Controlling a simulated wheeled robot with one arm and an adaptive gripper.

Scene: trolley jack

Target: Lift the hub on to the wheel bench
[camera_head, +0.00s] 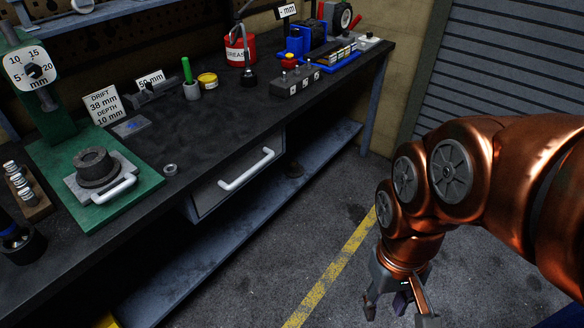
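A dark, round, hub-like part (97,166) with a raised collar sits on a grey plate with a white handle (113,190). The plate rests on the green base (140,188) of a press with a dial at the left of the bench (205,150). I cannot tell for sure that this part is the hub. My gripper (398,309) points down over the floor at the lower right, well away from the bench. Its fingers are spread apart. A small dark purplish piece shows between them, and I cannot tell what it is.
A white-handled drawer (240,175) and a low shelf (215,235) are under the bench. A small ring (170,169), green-handled tool (187,70), red grease tin (240,50) and blue vice (305,40) stand on top. Floor with a yellow line (330,272) is clear. A shutter (490,70) stands behind.

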